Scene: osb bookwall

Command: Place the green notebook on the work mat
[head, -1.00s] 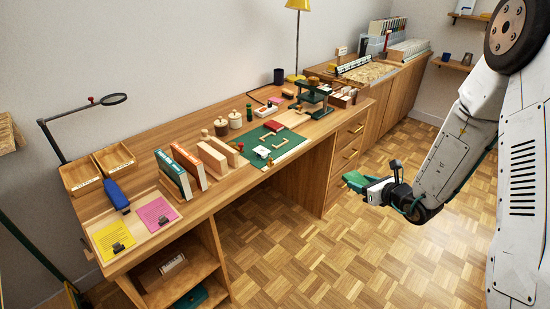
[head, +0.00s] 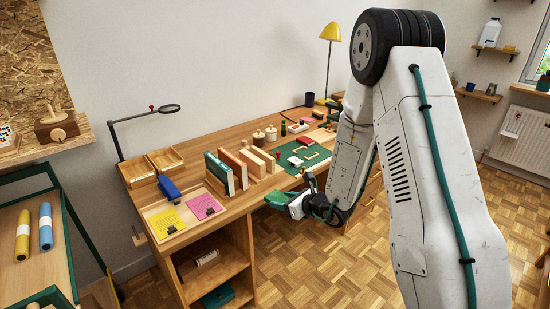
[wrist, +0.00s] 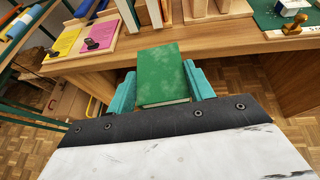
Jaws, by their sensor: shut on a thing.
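The green notebook (wrist: 162,72) is held between the teal fingers of my gripper (wrist: 162,88) in the wrist view, its cover facing up. My gripper (head: 281,200) shows in the head view at the desk's front edge, left of my arm. There I cannot separate the notebook from the teal fingers. A corner of the mat (wrist: 262,20) shows at the upper right of the wrist view. Small items lie on the mat, including a wooden-handled stamp (wrist: 294,25).
Upright books (head: 220,172) and wooden blocks (head: 252,162) stand left of the mat. Yellow and pink note sheets (head: 167,223) and a blue tool (head: 169,188) lie farther left. Parquet floor (head: 310,265) is open before the desk.

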